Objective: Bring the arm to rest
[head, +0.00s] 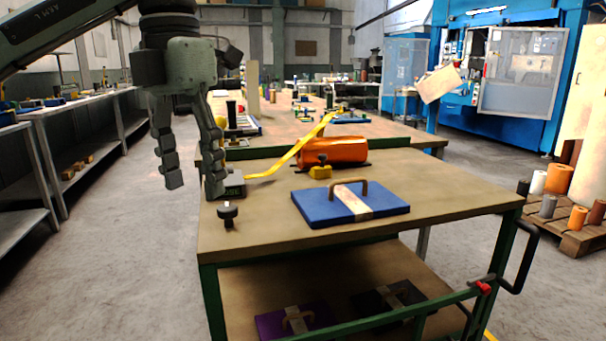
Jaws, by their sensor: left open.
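My left gripper (192,188) hangs from the arm at the upper left, fingers pointing down. Its two fingers are spread and nothing is between them. It is at the left edge of the wooden cart top (270,237), with one finger over the floor and the other in front of a dark block on the cart. A blue plate with a handle and a pale stripe (385,198) lies flat on the cart, apart from the gripper. My right gripper does not show.
An orange roll (333,151) with a yellow strip (292,157) lies at the cart's back. A black knob (228,215) stands near the front left. The lower shelf holds a purple plate (276,324) and a dark one. Clear floor lies left of the cart.

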